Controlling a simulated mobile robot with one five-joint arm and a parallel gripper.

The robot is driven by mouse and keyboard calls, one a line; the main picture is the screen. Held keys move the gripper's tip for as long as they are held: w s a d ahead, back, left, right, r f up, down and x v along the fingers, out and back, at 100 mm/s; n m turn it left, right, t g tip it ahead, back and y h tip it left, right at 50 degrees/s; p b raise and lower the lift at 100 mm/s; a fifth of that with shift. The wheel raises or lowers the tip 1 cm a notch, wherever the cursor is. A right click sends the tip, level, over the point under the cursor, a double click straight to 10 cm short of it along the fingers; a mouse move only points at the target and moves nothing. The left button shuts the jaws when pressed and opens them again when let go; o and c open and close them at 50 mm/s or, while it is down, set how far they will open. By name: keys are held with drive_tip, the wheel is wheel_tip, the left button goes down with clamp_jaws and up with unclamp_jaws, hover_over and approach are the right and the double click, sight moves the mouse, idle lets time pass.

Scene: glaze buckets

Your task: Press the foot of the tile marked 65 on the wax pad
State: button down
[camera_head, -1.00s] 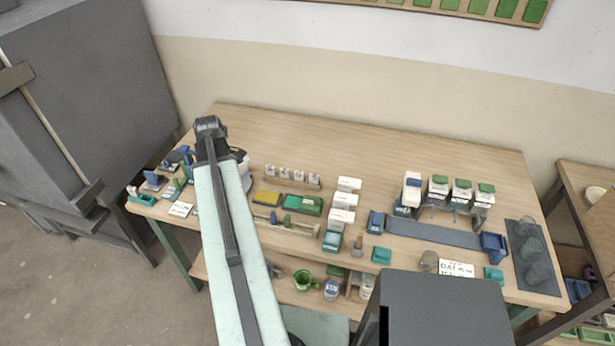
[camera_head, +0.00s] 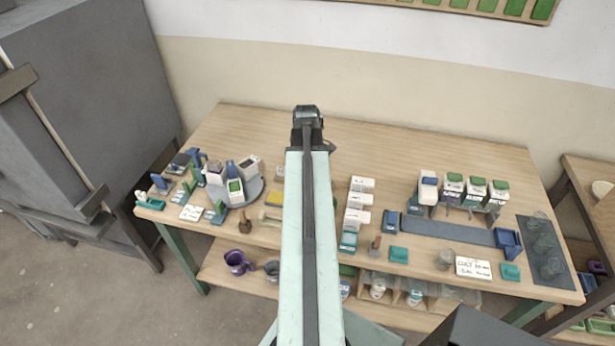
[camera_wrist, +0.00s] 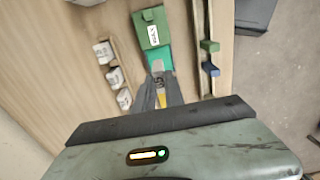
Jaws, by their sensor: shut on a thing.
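My gripper (camera_head: 307,118) is at the far end of my arm, high over the middle of the table; its jaws face away in the head view. In the wrist view my gripper (camera_wrist: 160,88) is shut on a small pale tile (camera_wrist: 158,67) with dark marks, too small to read surely. A yellow patch (camera_wrist: 161,101) shows between the fingers. In the head view a yellow pad (camera_head: 274,201) lies just left of my arm; I take it to be the wax pad. A teal pad (camera_wrist: 158,56) and a green box with a white label (camera_wrist: 151,28) lie beyond the fingertips.
A wooden rack of white marked tiles (camera_wrist: 114,77) stands left of the fingers in the wrist view. A rail with green and blue clips (camera_wrist: 208,46) runs on the right. A round carousel (camera_head: 252,190) stands left of my arm. The table's back is clear.

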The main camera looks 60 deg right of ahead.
drive_tip(key=shift+w+f+b, duration=0.1)
drive_tip(key=shift+f+b, duration=0.65)
drive_tip(key=shift+f, duration=0.05)
wheel_tip(320, 180, down, 3)
drive_tip(key=b, duration=0.3)
drive_tip(key=shift+f, duration=0.15)
drive_tip(key=shift+f+b, duration=0.6)
drive_tip(key=shift+b, duration=0.15)
idle(1.3)
wheel_tip(320, 180, up, 6)
drive_tip(key=p, duration=0.6)
drive_tip(key=shift+r, duration=0.15)
